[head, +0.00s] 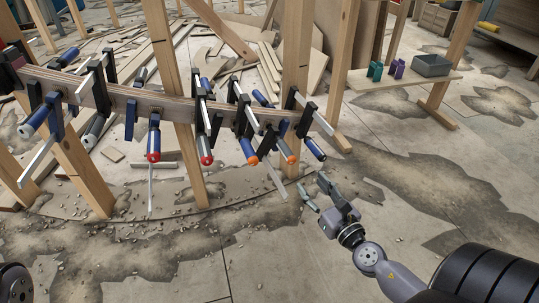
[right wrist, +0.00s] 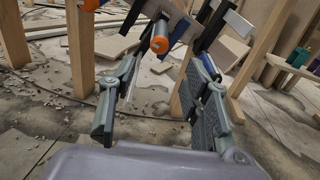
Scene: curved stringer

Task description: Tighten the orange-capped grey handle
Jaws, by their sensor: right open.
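The orange-capped grey handle (head: 284,146) hangs from a clamp near the right end of the curved wooden stringer (head: 150,104). Its orange end faces down toward me. In the right wrist view the orange cap (right wrist: 159,43) shows just beyond the fingertips, a little left of the middle between them, with the grey shaft above it. My right gripper (head: 312,186) is open and empty, below and to the right of the handle and apart from it. Both fingers (right wrist: 167,65) show spread in the wrist view. My left gripper is not in view.
A blue handle with an orange cap (head: 248,150) is just left, and another blue handle (head: 314,148) just right. Red-capped handles (head: 153,145) hang further left. Wooden posts (head: 296,60) stand behind the stringer. A shelf with a grey bin (head: 432,65) is at right.

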